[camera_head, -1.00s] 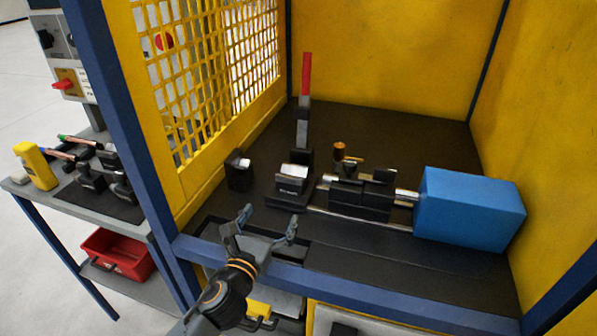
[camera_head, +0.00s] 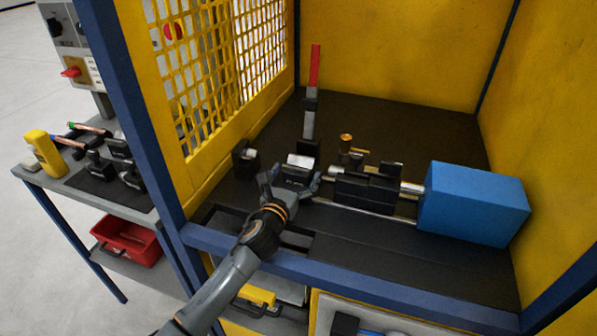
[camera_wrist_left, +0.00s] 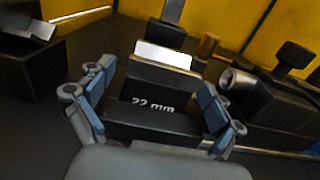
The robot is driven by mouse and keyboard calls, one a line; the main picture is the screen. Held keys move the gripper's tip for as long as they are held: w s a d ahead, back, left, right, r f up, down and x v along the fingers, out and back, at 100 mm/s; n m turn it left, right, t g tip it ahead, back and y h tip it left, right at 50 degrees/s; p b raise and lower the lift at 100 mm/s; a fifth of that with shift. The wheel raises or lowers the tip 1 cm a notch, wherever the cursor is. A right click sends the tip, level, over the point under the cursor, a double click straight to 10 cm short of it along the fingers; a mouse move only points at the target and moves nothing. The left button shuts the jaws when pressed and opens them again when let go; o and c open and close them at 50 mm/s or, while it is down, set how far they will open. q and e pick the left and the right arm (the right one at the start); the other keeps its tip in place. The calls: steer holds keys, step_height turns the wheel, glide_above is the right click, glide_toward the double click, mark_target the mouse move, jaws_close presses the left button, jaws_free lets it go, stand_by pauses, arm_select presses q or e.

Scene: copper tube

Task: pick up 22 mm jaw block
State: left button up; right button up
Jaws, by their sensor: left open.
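The 22 mm jaw block (camera_wrist_left: 150,93) is a black block with "22 mm" in white on its front and a bright metal top. In the head view the jaw block (camera_head: 299,163) sits at the foot of the red-handled lever, partly hidden by my gripper. My left gripper (camera_head: 291,182) is open in front of it. In the left wrist view the left gripper (camera_wrist_left: 160,112) has one finger on each side of the block; I cannot tell whether they touch it. My right gripper is not in view.
A red-handled lever (camera_head: 315,67) rises behind the block. A black clamp (camera_head: 367,190) and blue box (camera_head: 472,204) stand right. Another black block (camera_head: 246,159) stands left. A yellow mesh guard (camera_head: 226,65) borders the left. A side table (camera_head: 139,208) holds several tools.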

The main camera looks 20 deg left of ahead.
arm_select(q)
steer(key=shift+w, duration=1.1)
steer(key=c, duration=1.7)
steer(key=shift+r, duration=0.15)
steer(key=shift+c, duration=1)
